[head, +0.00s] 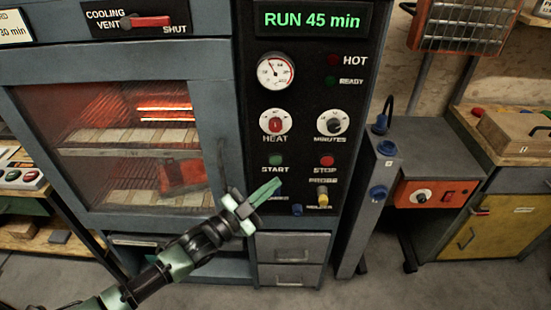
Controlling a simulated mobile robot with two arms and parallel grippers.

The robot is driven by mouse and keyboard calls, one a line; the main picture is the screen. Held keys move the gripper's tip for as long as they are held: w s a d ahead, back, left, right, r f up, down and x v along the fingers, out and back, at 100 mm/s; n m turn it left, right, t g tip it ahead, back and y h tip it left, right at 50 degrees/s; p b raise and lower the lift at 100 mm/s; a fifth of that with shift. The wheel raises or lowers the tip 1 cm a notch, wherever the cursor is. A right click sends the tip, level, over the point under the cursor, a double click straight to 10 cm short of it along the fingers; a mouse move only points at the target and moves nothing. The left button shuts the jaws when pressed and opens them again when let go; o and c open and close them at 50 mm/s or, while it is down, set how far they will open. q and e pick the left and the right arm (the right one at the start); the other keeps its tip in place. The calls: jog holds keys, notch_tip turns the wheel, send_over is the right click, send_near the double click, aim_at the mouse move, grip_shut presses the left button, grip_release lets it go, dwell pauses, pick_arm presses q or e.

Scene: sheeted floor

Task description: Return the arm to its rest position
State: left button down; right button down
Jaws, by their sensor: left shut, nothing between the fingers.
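My left arm comes in from the lower left, and its green-tipped left gripper (266,192) is shut and empty. It is in front of the lower part of the oven's black control panel (306,100), below the green START button (275,160) and left of the red STOP button (327,161). I cannot tell whether the fingertips touch the panel. The display (312,20) reads "RUN 45 min". My right gripper is not in view.
The oven (218,120) has a closed glass door with glowing bars inside. Drawers (285,248) are below the panel. A grey post (366,205) and an orange control box (428,194) stand at right. Bare floor (400,292) shows at the lower right.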

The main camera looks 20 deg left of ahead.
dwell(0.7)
pick_arm(q)
jog(key=s+a+f+n+g+y, duration=0.1)
jog(key=a+f+n+y, duration=0.15)
jog(key=f, duration=0.75)
jog(key=s+a+f+n+g+y, duration=0.1)
jog(key=a+f+n+g+y, duration=0.15)
jog(key=f, duration=0.75)
jog(key=s+a+f+n+g+y, duration=0.1)
jog(key=s+a+f+g+y, duration=0.1)
jog(key=s+f, duration=0.45)
jog(key=s+a+f+n+g+y, duration=0.15)
jog(key=s+f, duration=0.25)
jog(key=f, duration=0.6)
jog(key=s+f+n+g, duration=0.1)
jog(key=s+f+g, duration=0.2)
jog(key=s, duration=0.9)
jog(key=s+d+f+n+g, duration=0.1)
jog(key=s+f+g, duration=0.2)
jog(key=s+f, duration=0.6)
jog(key=s+d+f+n+g+y, duration=0.1)
jog(key=s+f+g, duration=0.2)
jog(key=s, duration=1.2)
notch_tip(320, 180, down, 4)
jog(key=shift+d+r, duration=0.15)
jog(key=shift+d, duration=0.1)
